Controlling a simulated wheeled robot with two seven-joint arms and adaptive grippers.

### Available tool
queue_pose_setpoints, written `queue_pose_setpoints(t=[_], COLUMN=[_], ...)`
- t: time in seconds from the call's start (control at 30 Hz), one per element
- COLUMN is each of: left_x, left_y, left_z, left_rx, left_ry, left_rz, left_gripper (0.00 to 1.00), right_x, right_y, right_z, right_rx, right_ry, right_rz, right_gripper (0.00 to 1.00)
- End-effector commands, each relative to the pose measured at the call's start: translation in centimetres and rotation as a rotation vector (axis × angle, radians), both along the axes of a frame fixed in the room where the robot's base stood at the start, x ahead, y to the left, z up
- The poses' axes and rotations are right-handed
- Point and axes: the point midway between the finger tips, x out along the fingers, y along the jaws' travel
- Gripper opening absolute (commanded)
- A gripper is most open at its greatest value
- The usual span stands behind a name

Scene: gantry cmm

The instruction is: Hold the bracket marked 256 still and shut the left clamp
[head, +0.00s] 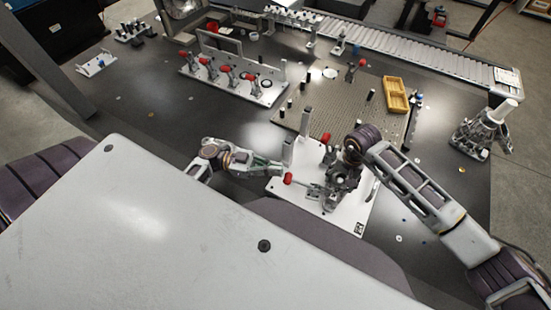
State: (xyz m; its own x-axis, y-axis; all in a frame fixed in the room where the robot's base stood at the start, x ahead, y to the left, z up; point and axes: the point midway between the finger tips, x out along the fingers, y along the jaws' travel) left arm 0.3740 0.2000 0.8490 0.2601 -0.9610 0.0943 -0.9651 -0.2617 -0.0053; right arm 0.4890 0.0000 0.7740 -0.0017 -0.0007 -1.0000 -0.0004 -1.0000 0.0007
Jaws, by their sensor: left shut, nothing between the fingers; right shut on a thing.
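A white fixture plate (345,216) lies on the dark table in front of me. The grey metal bracket (342,184) sits on it, partly hidden by my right gripper (346,171), which is shut on it from above. The left clamp's red handle tip (288,178) points left, its lever lying low beside the bracket. My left gripper (281,170) is shut and empty, close to that red tip; I cannot tell if they touch. Another red clamp handle (326,138) stands upright behind.
Behind are a perforated plate (345,108) with a yellow tray (396,94), and a white fixture (234,84) with several red clamps. A roller conveyor (420,52) runs along the back. The table left of the fixture is mostly clear.

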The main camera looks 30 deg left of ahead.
Motion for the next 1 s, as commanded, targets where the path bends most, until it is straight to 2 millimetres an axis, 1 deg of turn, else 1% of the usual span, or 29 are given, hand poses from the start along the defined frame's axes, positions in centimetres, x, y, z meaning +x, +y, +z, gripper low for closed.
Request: queue_pose_setpoints(t=[0.2,0.27,0.57,1.0], left_x=[0.0,0.0,-0.6,-1.8], left_y=[0.2,0.4,2.6,7.2], left_z=[1.7,1.9,0.5,-2.4], left_rx=[-0.005,-0.006,-0.006,-0.005], left_ry=[-0.008,-0.008,-0.008,-0.008], left_rz=[0.001,0.001,0.001,0.002], left_gripper=[0.0,0.0,0.0,0.0], right_x=[0.1,0.1,0.1,0.2], right_y=[0.0,-0.1,-0.1,-0.1], right_z=[0.0,0.0,0.0,0.1], right_rx=[0.0,0.0,0.0,0.0], right_ry=[-0.002,-0.002,-0.003,-0.004], right_rz=[0.0,0.0,0.0,-0.001], right_gripper=[0.23,0.23,0.23,0.23])
